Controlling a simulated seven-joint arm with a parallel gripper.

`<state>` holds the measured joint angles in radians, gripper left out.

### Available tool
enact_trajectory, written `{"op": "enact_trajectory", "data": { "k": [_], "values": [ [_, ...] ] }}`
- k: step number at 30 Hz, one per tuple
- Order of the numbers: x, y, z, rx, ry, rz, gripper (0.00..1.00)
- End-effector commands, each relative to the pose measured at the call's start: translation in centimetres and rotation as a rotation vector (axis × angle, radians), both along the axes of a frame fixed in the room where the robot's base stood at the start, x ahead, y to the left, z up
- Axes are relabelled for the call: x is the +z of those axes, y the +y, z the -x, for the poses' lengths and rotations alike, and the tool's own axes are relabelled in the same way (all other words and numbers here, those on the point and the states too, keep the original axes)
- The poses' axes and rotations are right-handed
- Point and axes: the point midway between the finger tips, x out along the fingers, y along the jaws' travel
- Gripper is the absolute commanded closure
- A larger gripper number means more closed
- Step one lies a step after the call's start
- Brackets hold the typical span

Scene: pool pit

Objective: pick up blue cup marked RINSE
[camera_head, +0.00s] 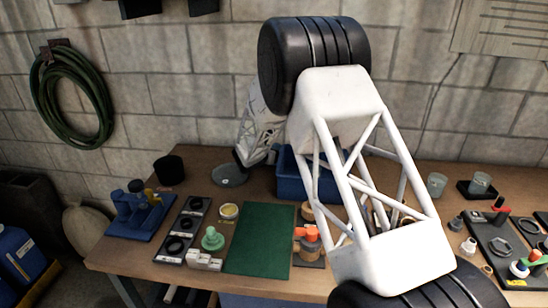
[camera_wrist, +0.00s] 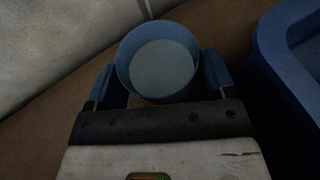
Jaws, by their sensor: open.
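In the wrist view a round blue cup (camera_wrist: 122,68) stands between the two blue-tipped fingers of my gripper (camera_wrist: 158,80). I look down into its open mouth and see a paler inside. The fingers are open, one on each side of the cup. Whether either finger touches it, I cannot tell. No RINSE marking shows. In the head view my gripper's end is at the back of the bench, left of the blue bin, mostly hidden by my own arm, and I cannot make out the cup there for certain.
The blue bin (camera_head: 289,186) is close right of my gripper; its rim shows in the wrist view (camera_wrist: 270,50). A dark round dish (camera_head: 229,176) and a black cup (camera_head: 168,170) are to the left. A green mat (camera_head: 259,238) lies in front. The block wall is behind.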

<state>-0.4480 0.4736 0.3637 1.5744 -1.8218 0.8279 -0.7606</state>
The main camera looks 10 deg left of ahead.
Motion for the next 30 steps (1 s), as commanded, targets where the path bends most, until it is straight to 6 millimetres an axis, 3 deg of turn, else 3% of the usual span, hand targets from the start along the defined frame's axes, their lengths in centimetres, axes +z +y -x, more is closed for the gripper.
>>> {"op": "enact_trajectory", "data": {
  "k": [6, 23, 30],
  "values": [
    [-0.44, -0.55, -1.04, 0.000, 0.000, -0.001, 0.23],
    [-0.47, -0.54, -1.06, 0.000, 0.000, 0.000, 0.23],
    [-0.48, -0.54, -1.06, 0.000, 0.001, 0.000, 0.58]
  ]
}}
